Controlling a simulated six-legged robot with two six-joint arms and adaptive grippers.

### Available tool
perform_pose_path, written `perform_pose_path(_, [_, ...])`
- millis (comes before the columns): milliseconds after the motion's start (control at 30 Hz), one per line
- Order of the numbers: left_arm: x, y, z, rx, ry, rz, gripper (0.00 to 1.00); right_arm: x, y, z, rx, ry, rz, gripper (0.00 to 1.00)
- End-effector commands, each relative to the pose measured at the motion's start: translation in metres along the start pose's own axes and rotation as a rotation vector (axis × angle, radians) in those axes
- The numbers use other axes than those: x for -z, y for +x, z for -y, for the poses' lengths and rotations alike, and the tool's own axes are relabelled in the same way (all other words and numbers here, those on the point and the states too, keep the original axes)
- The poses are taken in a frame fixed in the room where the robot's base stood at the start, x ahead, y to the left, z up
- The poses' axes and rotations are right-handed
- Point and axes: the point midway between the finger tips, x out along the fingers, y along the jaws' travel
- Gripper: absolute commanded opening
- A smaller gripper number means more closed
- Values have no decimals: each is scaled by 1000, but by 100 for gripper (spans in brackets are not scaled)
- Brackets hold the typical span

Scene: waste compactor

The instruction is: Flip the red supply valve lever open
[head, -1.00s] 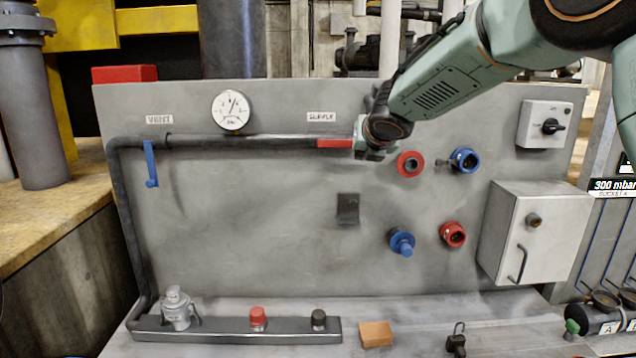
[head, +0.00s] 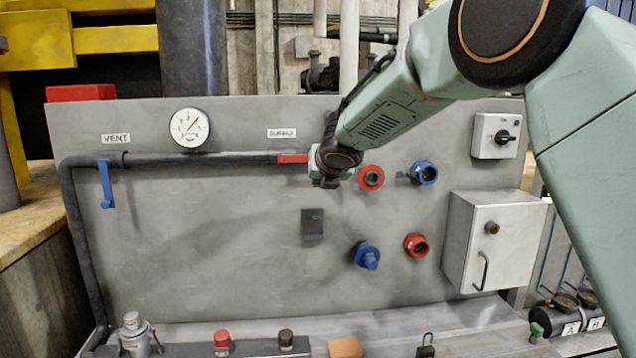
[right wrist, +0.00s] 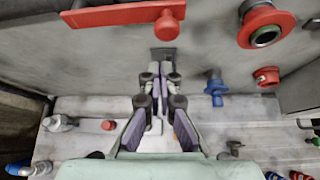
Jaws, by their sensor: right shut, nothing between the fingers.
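The red supply valve lever (head: 292,158) lies level along the right end of the dark pipe, below the SUPPLY label (head: 281,133). My left gripper is out of view.
A blue lever (head: 106,184) hangs down under the VENT label. A pressure gauge (head: 190,128) sits above the pipe. Red (head: 371,178) and blue (head: 424,172) couplings project from the panel to the right. A grey box (head: 492,240) stands at the right.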

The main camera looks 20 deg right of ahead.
Motion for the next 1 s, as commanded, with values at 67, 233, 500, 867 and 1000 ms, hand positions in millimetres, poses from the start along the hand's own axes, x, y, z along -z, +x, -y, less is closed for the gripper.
perform_pose_path(67, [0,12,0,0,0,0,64,13,8,-5,-1,-3,0,0])
perform_pose_path(233, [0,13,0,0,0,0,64,8,-20,-6,-2,-1,3,0])
perform_pose_path(500, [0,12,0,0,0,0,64,7,-66,-7,-2,-2,1,0])
perform_pose_path(867, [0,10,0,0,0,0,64,8,-93,-6,-2,-2,-1,0])
perform_pose_path(1000, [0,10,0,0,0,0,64,8,-93,-5,-1,-1,-1,0])
